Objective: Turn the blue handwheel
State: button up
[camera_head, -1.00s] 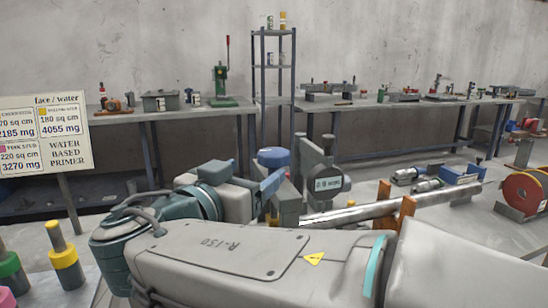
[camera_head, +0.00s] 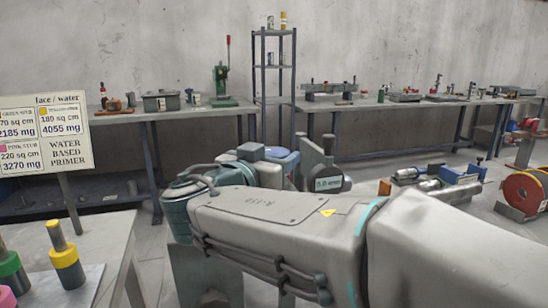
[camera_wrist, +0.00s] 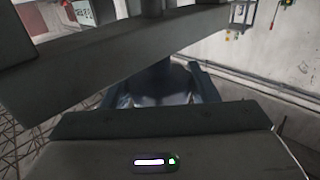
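The blue handwheel (camera_head: 284,158) shows as a pale blue disc behind my wrist in the head view, partly hidden. It sits beside a grey machine with an upright plate and a round labelled end (camera_head: 329,184). In the wrist view, my gripper (camera_wrist: 165,90) has its two fingers well apart. A dark, bluish round part (camera_wrist: 160,84) lies between them, below a dark upright shaft. It looks like the handwheel in shadow. Narrow gaps seem to show beside it, but contact is hard to judge. The fingers are hidden in the head view.
A thick grey bar (camera_wrist: 100,62) crosses the wrist view close to my gripper. A table with coloured stubs (camera_head: 65,258) stands front left. Workbenches (camera_head: 180,112) line the back wall.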

jog(key=shift+f+y+b, duration=0.25)
jog(key=shift+y+b, duration=0.25)
jog(key=shift+b, duration=0.35)
